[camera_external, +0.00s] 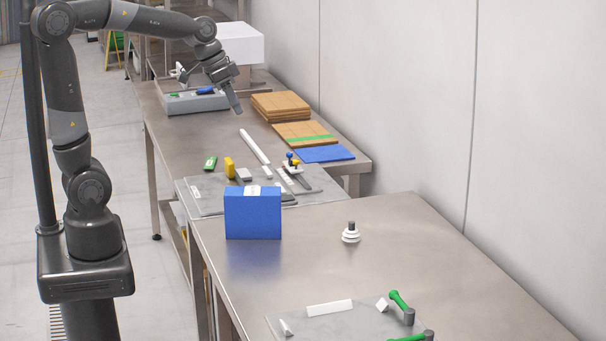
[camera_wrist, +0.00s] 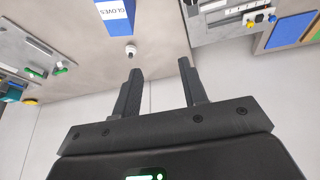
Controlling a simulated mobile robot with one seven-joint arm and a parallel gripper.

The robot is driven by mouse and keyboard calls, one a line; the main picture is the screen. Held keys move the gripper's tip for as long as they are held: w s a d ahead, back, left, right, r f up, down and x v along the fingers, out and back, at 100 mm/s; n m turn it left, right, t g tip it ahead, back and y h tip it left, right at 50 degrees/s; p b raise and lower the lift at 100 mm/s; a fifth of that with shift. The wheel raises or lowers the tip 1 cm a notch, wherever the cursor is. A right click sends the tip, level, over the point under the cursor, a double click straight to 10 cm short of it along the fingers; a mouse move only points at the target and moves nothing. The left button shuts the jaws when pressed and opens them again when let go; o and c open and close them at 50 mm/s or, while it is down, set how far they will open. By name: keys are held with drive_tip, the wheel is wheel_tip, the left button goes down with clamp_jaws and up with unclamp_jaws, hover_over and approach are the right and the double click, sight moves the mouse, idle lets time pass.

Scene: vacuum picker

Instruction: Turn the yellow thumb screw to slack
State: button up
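A small yellow knob (camera_external: 296,163) shows beside a blue knob (camera_external: 290,155) on a white block on the grey mat at mid-table. The yellow knob also shows at the upper right of the wrist view (camera_wrist: 272,18). Another yellow piece (camera_wrist: 30,101) lies at the left of the wrist view near green handles. I cannot tell for sure which yellow part is the thumb screw, nor how far it is turned. My gripper (camera_external: 238,110) hangs above the far table, apart from both. Its two fingers (camera_wrist: 161,85) are spread and empty in the wrist view.
A blue gloves box (camera_external: 252,215) and a white stepped piece with dark top (camera_external: 351,234) stand on the near table. Green-handled clamps (camera_external: 401,302) sit at its front. Wooden boards (camera_external: 281,104) and a grey bin (camera_external: 192,103) are on the far table. A wall runs along the right.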

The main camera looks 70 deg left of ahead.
drive_tip(key=w+a+f, duration=0.5)
drive_tip(key=w+a, duration=0.6)
drive_tip(key=m, duration=0.2)
approach(295, 160)
drive_tip(key=x, duration=0.7)
drive_tip(key=shift+w+d+f, duration=0.15)
drive_tip(key=shift+w+f, duration=0.1)
clamp_jaws()
